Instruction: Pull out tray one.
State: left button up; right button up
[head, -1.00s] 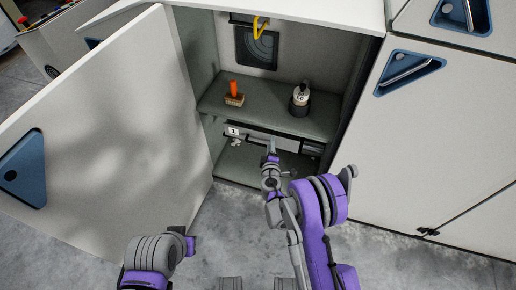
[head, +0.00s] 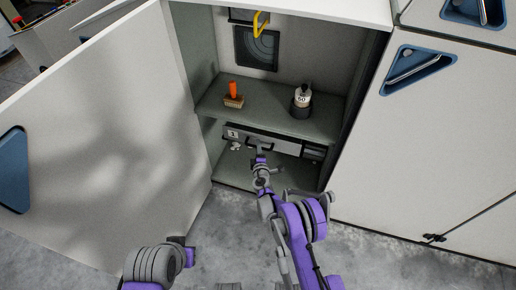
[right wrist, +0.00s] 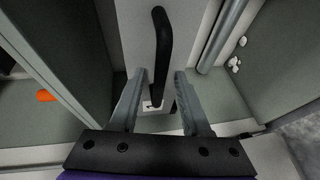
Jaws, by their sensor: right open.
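My right gripper (head: 260,155) is at the tray front, just before the handle. In the right wrist view my right gripper (right wrist: 157,85) is open, with one finger on each side of the handle's near end. I cannot tell whether a finger touches it. My left gripper is out of view; only part of that arm shows.
The open door (head: 110,140) stands to the left. Bare floor lies in front.

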jog(key=shift+w, duration=0.35)
grip_shut()
dwell(1.2)
